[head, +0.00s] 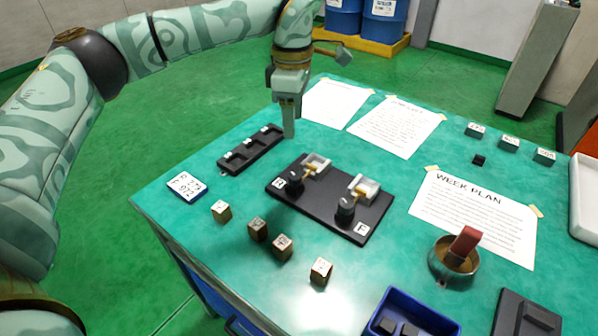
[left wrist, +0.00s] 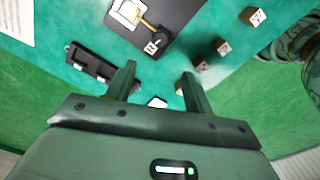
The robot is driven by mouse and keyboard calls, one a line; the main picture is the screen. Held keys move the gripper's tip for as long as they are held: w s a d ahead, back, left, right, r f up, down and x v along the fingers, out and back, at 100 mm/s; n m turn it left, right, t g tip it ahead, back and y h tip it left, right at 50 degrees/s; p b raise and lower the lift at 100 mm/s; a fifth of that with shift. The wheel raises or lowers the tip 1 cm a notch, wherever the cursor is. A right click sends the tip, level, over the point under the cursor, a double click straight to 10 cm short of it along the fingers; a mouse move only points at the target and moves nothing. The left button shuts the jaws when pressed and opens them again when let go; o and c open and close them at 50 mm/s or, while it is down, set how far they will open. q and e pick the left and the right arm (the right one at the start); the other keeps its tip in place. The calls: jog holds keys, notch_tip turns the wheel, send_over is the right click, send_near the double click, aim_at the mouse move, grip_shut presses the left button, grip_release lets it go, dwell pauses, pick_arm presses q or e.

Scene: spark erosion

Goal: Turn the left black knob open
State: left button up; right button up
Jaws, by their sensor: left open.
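A black plate (head: 322,217) on the teal table carries two black knobs with light metal fittings and yellow stems. The left black knob (head: 295,184) is beside a small white label. It also shows in the left wrist view (left wrist: 159,40), near the top and beyond my fingers. The right black knob (head: 345,208) is beside a label F. My left gripper (head: 289,132) points down above the table's far left side, behind and left of the plate. In the left wrist view its two fingers (left wrist: 158,80) are apart with nothing between them. My right gripper is not seen.
A black slotted rack (head: 251,150) lies close to my left gripper. Several small wooden cubes (head: 258,229) and a blue-edged card (head: 187,186) lie in front. A metal cup (head: 453,262), blue bin (head: 412,312) and taped papers (head: 478,208) are to the right.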

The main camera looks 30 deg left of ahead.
aim_at(295, 175)
pick_arm(q)
notch_tip(295, 175, down, 15)
jog(key=b, duration=0.5)
jog(key=shift+d+b, duration=0.1)
jog(key=shift+b, duration=0.2)
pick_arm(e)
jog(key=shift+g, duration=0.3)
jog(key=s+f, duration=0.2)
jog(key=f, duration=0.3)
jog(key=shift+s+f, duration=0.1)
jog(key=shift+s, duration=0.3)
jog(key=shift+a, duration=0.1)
pick_arm(q)
jog(key=c, duration=1)
